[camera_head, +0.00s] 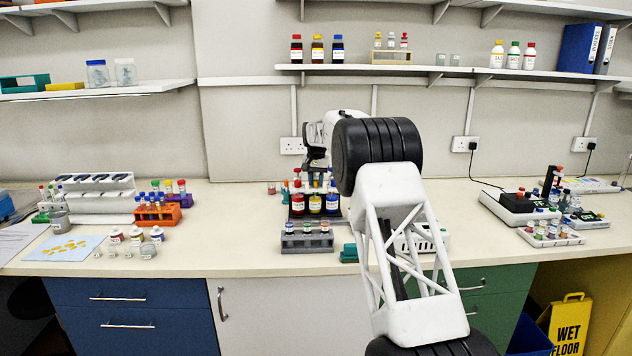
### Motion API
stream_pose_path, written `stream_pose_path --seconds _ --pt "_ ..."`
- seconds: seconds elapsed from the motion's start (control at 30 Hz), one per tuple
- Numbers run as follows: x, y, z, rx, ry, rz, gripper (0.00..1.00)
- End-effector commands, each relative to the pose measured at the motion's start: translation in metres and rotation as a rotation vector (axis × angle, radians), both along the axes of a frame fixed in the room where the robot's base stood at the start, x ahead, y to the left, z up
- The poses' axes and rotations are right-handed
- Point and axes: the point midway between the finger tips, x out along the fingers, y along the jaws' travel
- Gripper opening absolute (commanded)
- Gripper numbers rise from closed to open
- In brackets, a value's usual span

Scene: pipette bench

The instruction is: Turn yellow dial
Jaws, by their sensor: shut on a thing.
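A dark stand (314,217) at the middle of the bench holds a red, a yellow and a blue bottle side by side. The yellow bottle (315,205) is the middle one. My gripper (317,174) points down over the stand and is shut at the top of the yellow bottle, where the yellow dial is. The dial is small and mostly covered by the fingers, so its turn cannot be read. My own arm rises in front and hides the bench to the right of the stand.
A grey rack of small vials (307,241) stands just in front of the stand. A teal block (349,253) and a white rack (425,240) are to the right. An orange tube rack (157,215) is on the left. A shelf (400,70) hangs above.

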Motion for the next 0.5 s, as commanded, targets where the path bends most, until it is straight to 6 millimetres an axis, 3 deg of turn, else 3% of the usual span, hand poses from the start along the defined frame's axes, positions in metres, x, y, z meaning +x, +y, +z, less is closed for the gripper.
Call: stream_pose_path --seconds 0.5 --pt "0.0002 -0.0003 0.0023 0.001 -0.003 -0.472 0.05"
